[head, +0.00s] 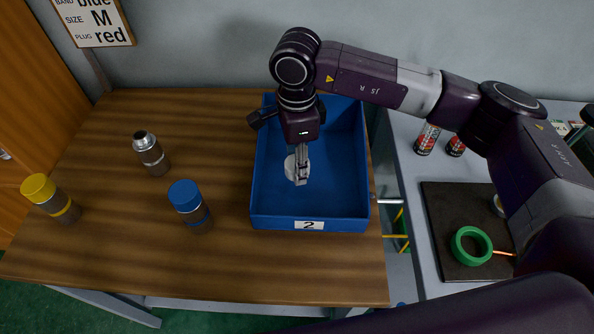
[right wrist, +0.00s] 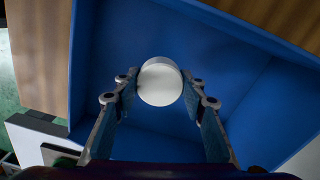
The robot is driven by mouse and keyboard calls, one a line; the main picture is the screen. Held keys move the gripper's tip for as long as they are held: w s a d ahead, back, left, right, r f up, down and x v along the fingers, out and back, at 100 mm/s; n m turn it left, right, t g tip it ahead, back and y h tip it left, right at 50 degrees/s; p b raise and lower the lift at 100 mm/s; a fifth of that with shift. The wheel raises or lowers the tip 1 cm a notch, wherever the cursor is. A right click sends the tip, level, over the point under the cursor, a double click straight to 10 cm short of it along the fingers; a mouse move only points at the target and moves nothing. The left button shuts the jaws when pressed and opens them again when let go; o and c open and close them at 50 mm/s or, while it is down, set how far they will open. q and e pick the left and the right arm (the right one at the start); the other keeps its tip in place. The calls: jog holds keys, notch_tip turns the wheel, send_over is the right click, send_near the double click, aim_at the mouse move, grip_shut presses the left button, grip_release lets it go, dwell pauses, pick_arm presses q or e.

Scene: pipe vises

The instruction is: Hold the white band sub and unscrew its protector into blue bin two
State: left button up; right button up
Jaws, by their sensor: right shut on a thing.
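My right gripper (head: 301,180) is inside the outline of the blue bin (head: 262,190) labelled 2, pointing down. It is shut on a white round protector (head: 291,168). In the right wrist view the white protector (right wrist: 160,82) sits between the fingertips (right wrist: 159,90), with the blue bin's floor beneath. Its exact height above the floor is hard to tell. A grey sub (head: 152,157) with a bare silver top stands upright on the wooden table, left of the bin; I cannot make out its band clearly. My left gripper is out of view.
A sub with a blue cap (head: 186,196) and one with a yellow cap (head: 40,188) stand on the table (head: 130,240). A sign (head: 92,22) is at the back left. A grey bench at right holds spray cans (head: 427,139) and a green ring (head: 471,246).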

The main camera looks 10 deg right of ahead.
notch_tip(320, 180, down, 4)
jog(key=shift+f+p, duration=0.1)
jog(key=shift+p, duration=0.35)
jog(key=shift+f, duration=0.2)
jog(key=o, duration=1.3)
jog(key=shift+r, duration=0.2)
notch_tip(320, 180, up, 11)
jog(key=b, duration=0.3)
jog(key=shift+r, duration=0.5)
